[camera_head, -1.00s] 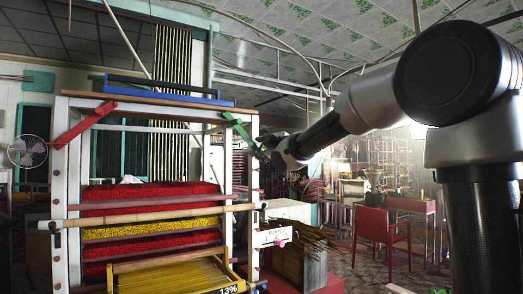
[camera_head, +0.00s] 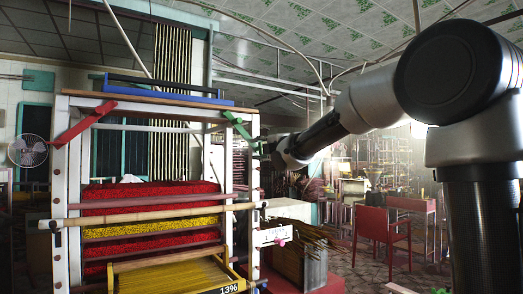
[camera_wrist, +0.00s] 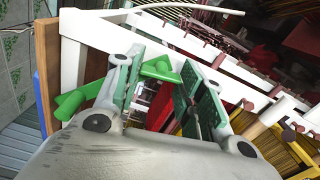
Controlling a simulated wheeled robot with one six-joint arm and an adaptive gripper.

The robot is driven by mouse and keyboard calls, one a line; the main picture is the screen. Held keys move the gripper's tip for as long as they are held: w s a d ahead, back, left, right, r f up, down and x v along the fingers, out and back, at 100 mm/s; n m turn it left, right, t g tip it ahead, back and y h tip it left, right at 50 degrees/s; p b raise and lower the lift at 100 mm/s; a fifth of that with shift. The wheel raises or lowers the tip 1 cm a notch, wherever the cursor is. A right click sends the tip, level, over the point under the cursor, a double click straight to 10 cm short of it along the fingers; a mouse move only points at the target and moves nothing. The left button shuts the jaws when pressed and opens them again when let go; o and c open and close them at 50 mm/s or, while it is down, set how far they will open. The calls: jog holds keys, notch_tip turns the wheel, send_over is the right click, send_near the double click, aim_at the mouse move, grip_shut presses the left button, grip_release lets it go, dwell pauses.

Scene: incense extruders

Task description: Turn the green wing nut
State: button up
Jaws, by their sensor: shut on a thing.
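The green wing nut (camera_head: 238,126) is at the top right corner of the white wooden frame and slants down to the right. In the wrist view, the green wing nut (camera_wrist: 162,69) shows one wing between the finger ends and another green part past the left finger. My gripper (camera_head: 263,151) is at the nut's lower right end. In the wrist view, my gripper (camera_wrist: 165,92) is shut on the nut, with a finger on each side. The exact contact is partly hidden by the fingers.
The white frame (camera_head: 75,190) holds red and yellow incense bundles. A red wing nut (camera_head: 84,122) is at its top left corner. A wooden pole (camera_head: 150,215) crosses the front. A red chair (camera_head: 382,235) stands to the right, with open floor around it.

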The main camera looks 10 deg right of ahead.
jog(key=shift+f, duration=0.1)
dwell(0.3)
jog(key=o, duration=1)
jog(key=shift+s+d, duration=0.1)
jog(key=shift+s, duration=0.3)
jog(key=v, duration=1.1)
jog(key=shift+s, duration=0.1)
